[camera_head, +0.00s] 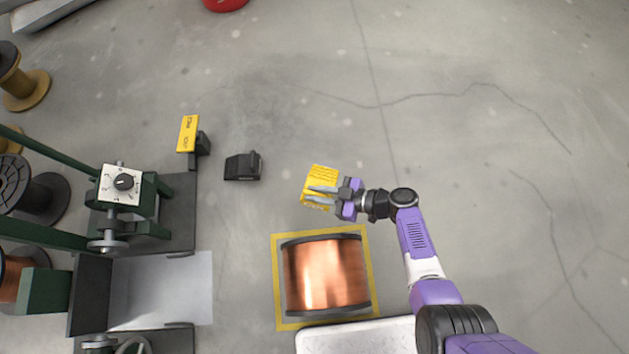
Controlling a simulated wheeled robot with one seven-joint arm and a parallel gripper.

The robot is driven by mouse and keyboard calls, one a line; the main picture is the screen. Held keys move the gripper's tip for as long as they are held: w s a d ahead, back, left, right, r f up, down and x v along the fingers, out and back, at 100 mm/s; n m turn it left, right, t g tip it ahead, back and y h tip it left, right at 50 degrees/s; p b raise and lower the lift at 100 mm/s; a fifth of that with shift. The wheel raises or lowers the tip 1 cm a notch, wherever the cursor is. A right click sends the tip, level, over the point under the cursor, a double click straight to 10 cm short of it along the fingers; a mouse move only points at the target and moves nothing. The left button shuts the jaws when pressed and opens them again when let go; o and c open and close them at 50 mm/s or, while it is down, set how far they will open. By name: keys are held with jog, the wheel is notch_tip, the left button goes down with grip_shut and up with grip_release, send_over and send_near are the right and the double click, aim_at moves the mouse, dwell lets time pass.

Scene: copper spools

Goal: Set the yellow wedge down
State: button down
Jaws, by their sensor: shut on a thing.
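The yellow wedge (321,177) is in my gripper (322,195), with the two grey fingers closed across its lower part. It is just above the copper spool in the picture. I cannot tell whether the wedge touches the floor or is held over it. The copper spool (326,276) lies on its side with dark flanges, inside a yellow square outline (280,318) on the floor.
A black block (242,166) sits on the floor left of my gripper. A yellow sign (187,134) on a dark piece stands farther left. A green machine with a dial box (119,185) fills the left side. The floor (490,130) at upper right is clear.

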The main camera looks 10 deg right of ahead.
notch_tip(320, 180, down, 14)
jog(key=b, duration=0.9)
jog(key=shift+w+f, duration=0.1)
jog(key=shift+f, duration=0.1)
jog(key=c, duration=1.4)
grip_release()
jog(key=shift+o, duration=0.2)
jog(key=p+v, duration=0.3)
jog(key=v, duration=0.9)
jog(key=shift+p, duration=0.35)
